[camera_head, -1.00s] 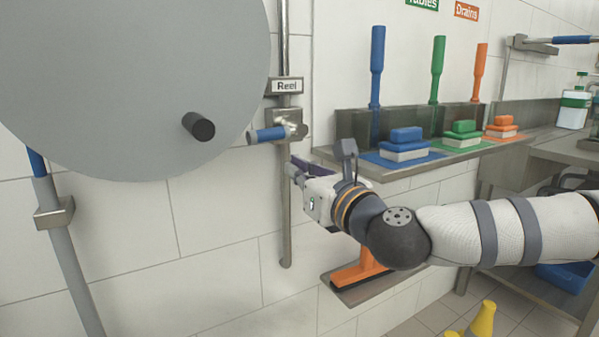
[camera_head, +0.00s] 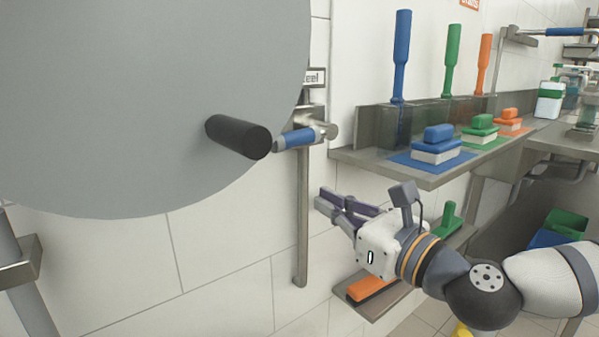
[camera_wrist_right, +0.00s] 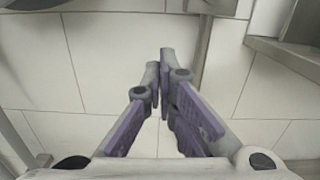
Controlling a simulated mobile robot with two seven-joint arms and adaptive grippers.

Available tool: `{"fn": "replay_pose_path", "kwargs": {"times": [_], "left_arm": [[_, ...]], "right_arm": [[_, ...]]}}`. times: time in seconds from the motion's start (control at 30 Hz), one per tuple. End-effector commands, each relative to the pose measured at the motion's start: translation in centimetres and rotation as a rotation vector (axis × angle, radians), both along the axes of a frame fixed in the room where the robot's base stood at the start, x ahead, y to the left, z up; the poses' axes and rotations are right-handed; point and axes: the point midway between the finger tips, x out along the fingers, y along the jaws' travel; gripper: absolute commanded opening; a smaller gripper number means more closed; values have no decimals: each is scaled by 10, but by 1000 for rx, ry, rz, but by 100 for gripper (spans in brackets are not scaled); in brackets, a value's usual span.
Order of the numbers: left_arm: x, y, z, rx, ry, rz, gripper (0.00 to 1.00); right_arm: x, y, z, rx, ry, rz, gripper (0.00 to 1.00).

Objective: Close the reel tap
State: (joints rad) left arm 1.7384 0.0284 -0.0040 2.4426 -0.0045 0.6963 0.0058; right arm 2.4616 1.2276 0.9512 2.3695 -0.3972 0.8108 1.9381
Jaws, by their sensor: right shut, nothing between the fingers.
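The reel tap has a blue lever handle (camera_head: 298,138) on a metal valve body (camera_head: 326,128), mounted on a vertical wall pipe below the partly hidden "Reel" sign (camera_head: 315,77). The handle sticks out sideways to the left, across the pipe, near the reel's edge. My right gripper (camera_head: 322,198) is below and slightly right of the tap, apart from it, pointing left toward the pipe. Its fingers are shut and empty; in the right wrist view the fingertips (camera_wrist_right: 162,60) meet in front of the tiled wall. The tap handle cannot be made out there. My left gripper is out of view.
The large grey reel disc (camera_head: 120,90) with its black knob (camera_head: 238,137) fills the left, close to the tap. A steel shelf (camera_head: 375,165) with coloured brushes is at the right. A lower shelf (camera_head: 372,305) holds orange and green tools. The wall below the reel is clear.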

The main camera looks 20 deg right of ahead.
Motion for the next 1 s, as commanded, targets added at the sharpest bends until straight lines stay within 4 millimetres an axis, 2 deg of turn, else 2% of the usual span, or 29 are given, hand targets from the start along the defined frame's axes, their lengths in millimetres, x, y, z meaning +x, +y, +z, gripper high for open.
{"fn": "replay_pose_path", "kwargs": {"times": [0.23, 0.3, 0.4, 0.57, 0.87, 1.0], "left_arm": [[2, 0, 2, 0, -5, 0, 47], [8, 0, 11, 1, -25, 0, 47], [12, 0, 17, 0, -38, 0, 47], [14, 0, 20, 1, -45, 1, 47], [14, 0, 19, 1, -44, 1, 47], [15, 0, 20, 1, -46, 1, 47]], "right_arm": [[51, 20, 6, -2, -4, 2, 0], [50, 19, 28, 0, -13, -1, 0], [52, 21, 40, 0, -12, 1, 0], [54, 21, 46, 1, -6, -1, 0], [54, 21, 45, 2, -2, -1, 0], [55, 24, 55, 46, 11, -1, 0]]}}
